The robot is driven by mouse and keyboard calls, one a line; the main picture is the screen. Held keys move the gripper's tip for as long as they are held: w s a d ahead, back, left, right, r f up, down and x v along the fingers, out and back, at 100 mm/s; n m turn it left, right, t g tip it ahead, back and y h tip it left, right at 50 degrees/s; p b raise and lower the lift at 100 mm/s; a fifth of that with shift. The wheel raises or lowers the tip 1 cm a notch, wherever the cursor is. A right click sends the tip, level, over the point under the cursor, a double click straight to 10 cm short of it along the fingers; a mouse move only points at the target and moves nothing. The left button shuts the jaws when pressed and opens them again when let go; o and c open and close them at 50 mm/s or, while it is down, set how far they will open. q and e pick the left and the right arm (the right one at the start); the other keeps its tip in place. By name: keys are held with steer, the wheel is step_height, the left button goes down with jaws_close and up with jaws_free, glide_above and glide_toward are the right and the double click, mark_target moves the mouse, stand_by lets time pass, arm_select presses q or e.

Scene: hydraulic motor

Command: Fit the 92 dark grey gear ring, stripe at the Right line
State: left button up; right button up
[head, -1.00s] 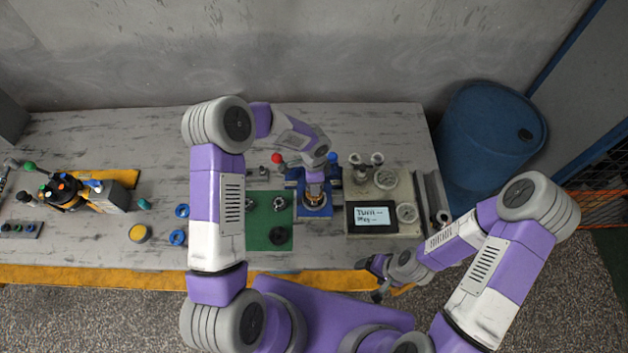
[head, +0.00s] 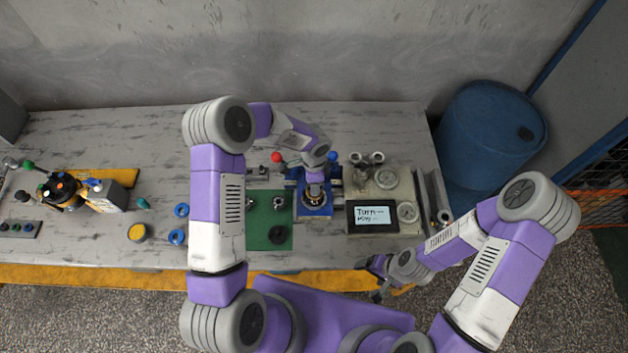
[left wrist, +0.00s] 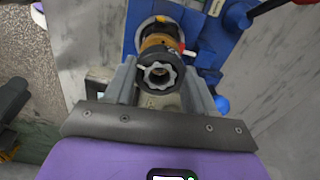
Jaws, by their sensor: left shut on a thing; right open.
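My left gripper (left wrist: 160,88) is shut on the dark grey gear ring (left wrist: 148,82), which has a star-shaped opening. The ring is over the orange-brown motor body (left wrist: 153,44) in the blue fixture (left wrist: 205,30). I cannot tell whether it touches the motor, and no stripe on it can be made out. In the head view the motor (head: 314,199) stands in the blue fixture (head: 322,211), with my left wrist just above and behind it. My right gripper (head: 370,281) is open and empty at the table's front edge.
A green mat (head: 260,205) with metal parts and a dark round part (head: 277,235) lies left of the fixture. A gauge panel with a screen (head: 372,215) stands to its right. Blue rings (head: 178,237) and a yellow tin (head: 137,233) lie further left.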

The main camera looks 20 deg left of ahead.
arm_select(q)
steer(key=shift+f+b, duration=0.75)
steer(key=shift+f+b, duration=0.45)
steer(key=shift+b, duration=0.05)
stand_by(0.4)
steer(key=o, duration=1.7)
steer(key=shift+r, duration=0.15)
steer(key=shift+r+p, duration=2.2)
steer(key=shift+r, duration=1.2)
